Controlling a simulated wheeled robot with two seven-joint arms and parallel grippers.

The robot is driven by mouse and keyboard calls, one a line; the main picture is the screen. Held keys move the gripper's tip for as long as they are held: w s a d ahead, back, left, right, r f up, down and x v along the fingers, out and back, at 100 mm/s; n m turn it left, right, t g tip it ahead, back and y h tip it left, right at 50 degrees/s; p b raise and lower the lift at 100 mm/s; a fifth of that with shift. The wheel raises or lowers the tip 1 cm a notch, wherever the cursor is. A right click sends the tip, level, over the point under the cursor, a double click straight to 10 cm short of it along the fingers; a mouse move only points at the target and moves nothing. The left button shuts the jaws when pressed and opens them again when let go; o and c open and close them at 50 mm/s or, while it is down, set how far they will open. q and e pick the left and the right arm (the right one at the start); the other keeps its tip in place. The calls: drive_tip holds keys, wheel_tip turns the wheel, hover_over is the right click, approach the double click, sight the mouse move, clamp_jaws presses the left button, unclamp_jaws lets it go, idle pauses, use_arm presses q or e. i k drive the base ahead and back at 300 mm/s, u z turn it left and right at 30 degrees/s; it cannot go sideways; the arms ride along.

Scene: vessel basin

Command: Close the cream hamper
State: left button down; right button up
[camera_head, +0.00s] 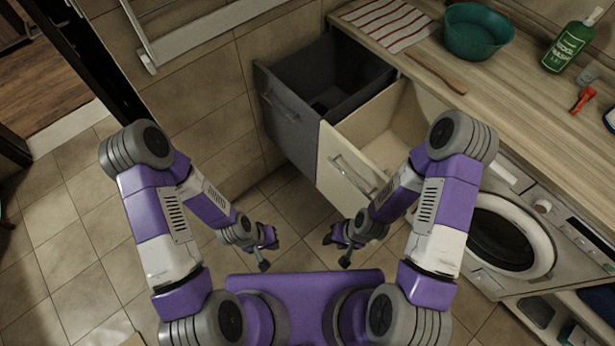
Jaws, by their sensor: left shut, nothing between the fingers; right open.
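The cream hamper (341,158) is a pull-out drawer under the wooden counter. It stands open, with its inside visible from above and a metal bar handle (352,175) on its front. My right arm covers part of its right side. My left gripper (264,253) is shut and empty, over the floor to the left of the cream hamper's front. My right gripper (341,250) is open and empty, below the handle in the picture and apart from it.
A dark grey hamper (290,118) also stands open, directly left of the cream one. A washing machine (510,235) is to the right. The counter (520,105) holds a teal basin (478,32), a striped cloth (388,22) and a green bottle (569,45). Tiled floor (70,220) is clear at left.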

sight(393, 122)
drive_tip(key=u, duration=0.1)
drive_tip(key=k, duration=0.65)
drive_tip(key=z, duration=1.15)
drive_tip(key=i, duration=0.5)
